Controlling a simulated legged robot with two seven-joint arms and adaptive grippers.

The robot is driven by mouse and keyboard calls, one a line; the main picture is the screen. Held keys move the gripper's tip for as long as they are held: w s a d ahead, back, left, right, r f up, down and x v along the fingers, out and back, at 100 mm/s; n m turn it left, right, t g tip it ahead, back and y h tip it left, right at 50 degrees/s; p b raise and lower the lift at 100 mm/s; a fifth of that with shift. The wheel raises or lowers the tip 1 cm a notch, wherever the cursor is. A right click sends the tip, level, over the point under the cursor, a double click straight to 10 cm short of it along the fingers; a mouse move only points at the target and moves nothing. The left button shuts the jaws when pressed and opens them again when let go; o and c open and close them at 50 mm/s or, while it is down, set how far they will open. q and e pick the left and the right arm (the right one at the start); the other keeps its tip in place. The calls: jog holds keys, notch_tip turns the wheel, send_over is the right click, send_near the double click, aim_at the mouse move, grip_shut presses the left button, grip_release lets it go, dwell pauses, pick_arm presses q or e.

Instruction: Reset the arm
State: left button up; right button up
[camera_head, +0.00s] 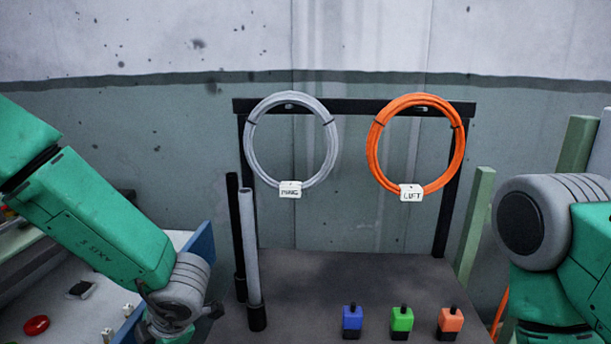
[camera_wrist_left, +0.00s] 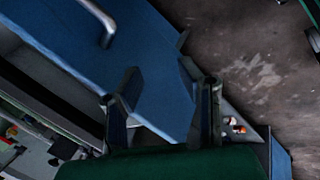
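My left arm comes in from the left in the head view. Its gripper (camera_head: 172,326) hangs low by the blue panel at the table's left side, partly cut off by the bottom edge. In the left wrist view, the gripper's two dark fingers (camera_wrist_left: 165,92) stand apart with nothing held between them. A blue surface lies behind them; whether they touch it I cannot tell. My right arm shows at the right edge of the head view, its gripper out of frame. A grey ring (camera_head: 249,150) and an orange ring (camera_head: 372,150) hang on a black frame (camera_head: 350,106).
Two upright rods, one black (camera_head: 234,220) and one grey (camera_head: 249,245), stand at the table's left. Blue (camera_head: 352,322), green (camera_head: 402,320) and orange (camera_head: 450,320) blocks sit along the front. The dark tabletop (camera_head: 340,275) between is clear. Green posts (camera_head: 476,215) stand right.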

pick_arm(q)
jog(key=s+a+f+m+t+h, duration=0.1)
jog(key=s+a+f+m, duration=0.1)
jog(key=s+f+m, duration=0.45)
jog(key=s+a+f+m+t+h, duration=0.1)
jog(key=s+f+m, duration=0.2)
jog(key=f+m, duration=0.55)
jog(key=s+f+m+g+h, duration=0.2)
jog(key=s+m+g+h, duration=0.1)
jog(key=s+m, duration=1)
jog(key=s+d, duration=0.1)
jog(key=s, duration=0.3)
jog(key=shift+f+g, duration=0.25)
jog(key=shift+g, duration=0.05)
jog(key=shift+w, duration=0.1)
